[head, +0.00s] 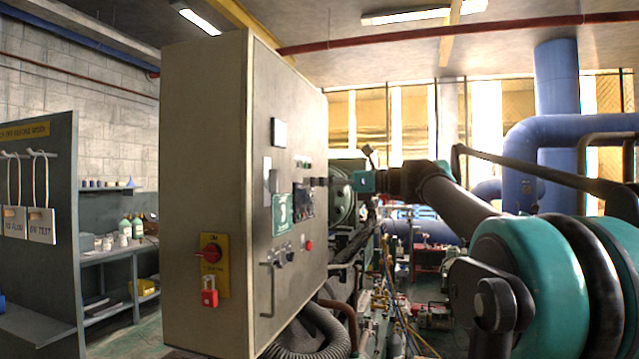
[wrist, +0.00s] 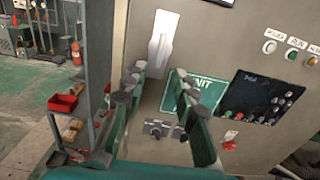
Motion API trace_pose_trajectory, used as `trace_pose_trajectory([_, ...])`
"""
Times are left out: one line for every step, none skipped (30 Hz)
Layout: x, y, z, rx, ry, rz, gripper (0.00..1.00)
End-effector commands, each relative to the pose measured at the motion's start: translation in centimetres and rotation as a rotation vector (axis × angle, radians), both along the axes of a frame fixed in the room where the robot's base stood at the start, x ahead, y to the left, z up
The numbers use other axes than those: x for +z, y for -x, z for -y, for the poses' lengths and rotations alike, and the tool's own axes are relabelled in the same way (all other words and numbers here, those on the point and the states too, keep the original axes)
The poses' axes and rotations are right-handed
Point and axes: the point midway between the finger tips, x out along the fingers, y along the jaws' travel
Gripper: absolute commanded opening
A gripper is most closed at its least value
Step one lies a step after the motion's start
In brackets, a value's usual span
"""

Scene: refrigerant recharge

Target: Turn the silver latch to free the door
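The silver latch (wrist: 161,42) is a pale lever on a light plate on the grey cabinet door, standing roughly upright in the wrist view. In the head view it shows as a small light plate (head: 267,168) on the door's upper left. My gripper (wrist: 160,72) is open and empty, its two green fingers spread. In the wrist view its fingertips appear just below the latch, one to each side; I see no contact. In the head view my gripper (head: 320,181) is in front of the door, to the right of the latch.
A green sign (wrist: 197,92), a dark control panel (wrist: 262,98) and buttons are beside the latch. A pull handle (head: 270,285) is lower on the door. A red padlock (head: 209,292) hangs on the cabinet's side. Shelving (wrist: 88,75) stands left; pipes and machinery crowd the right.

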Motion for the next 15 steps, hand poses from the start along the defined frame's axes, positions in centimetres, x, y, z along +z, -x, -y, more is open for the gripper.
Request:
trace_pose_trajectory([0.2, 0.0, -0.1, 0.001, -0.005, -0.003, 0.28])
trace_pose_trajectory([0.2, -0.1, -0.2, 0.001, -0.007, -0.005, 0.28])
trace_pose_trajectory([0.2, -0.1, -0.4, 0.002, -0.007, -0.005, 0.28])
trace_pose_trajectory([0.2, -0.2, -0.6, 0.002, -0.007, -0.005, 0.28])
trace_pose_trajectory([0.2, -0.3, -0.8, 0.002, -0.006, -0.004, 0.28])
trace_pose_trajectory([0.2, -0.4, -1.1, 0.001, -0.006, -0.004, 0.28])
trace_pose_trajectory([0.2, -0.5, -1.4, 0.002, -0.006, -0.004, 0.28])
trace_pose_trajectory([0.2, -0.6, -1.7, 0.003, -0.005, -0.003, 0.28])
trace_pose_trajectory([0.2, -0.7, -2.1, 0.003, -0.005, -0.003, 0.28])
trace_pose_trajectory([0.2, -0.8, -2.4, 0.002, -0.005, -0.004, 0.28])
trace_pose_trajectory([0.2, -1.0, -2.7, 0.002, -0.005, -0.004, 0.28])
trace_pose_trajectory([0.2, -1.1, -3.1, 0.003, -0.004, -0.003, 0.28])
trace_pose_trajectory([0.2, -1.2, -3.4, 0.003, -0.004, -0.003, 0.28])
trace_pose_trajectory([0.1, -1.3, -3.7, 0.003, -0.004, -0.003, 0.28])
trace_pose_trajectory([0.1, -1.4, -4.1, 0.002, -0.004, -0.003, 0.28])
